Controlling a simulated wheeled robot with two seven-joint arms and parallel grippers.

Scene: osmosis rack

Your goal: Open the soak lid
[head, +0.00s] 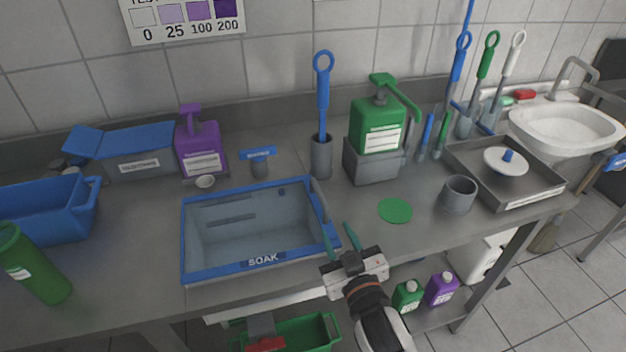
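The soak basin (183,240) sits in the bench, a rectangular tub with a blue rim and a SOAK label on its front edge. Its grey interior shows; I cannot tell whether a clear lid covers it. A grey curved bar (319,205) lies along its right rim, perhaps a handle. My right gripper (337,229) is at the basin's front right corner, its two teal fingers apart with nothing seen between them. One finger overlaps the right rim in the picture; I cannot tell whether it touches. My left gripper is not in view.
Behind the basin stand a purple pump bottle (200,150), a blue brush (322,90) in a holder and a green pump bottle (378,125). Right are a green disc (395,210), a grey cup (459,194) and a tray (535,200). A blue bin (45,215) stands left.

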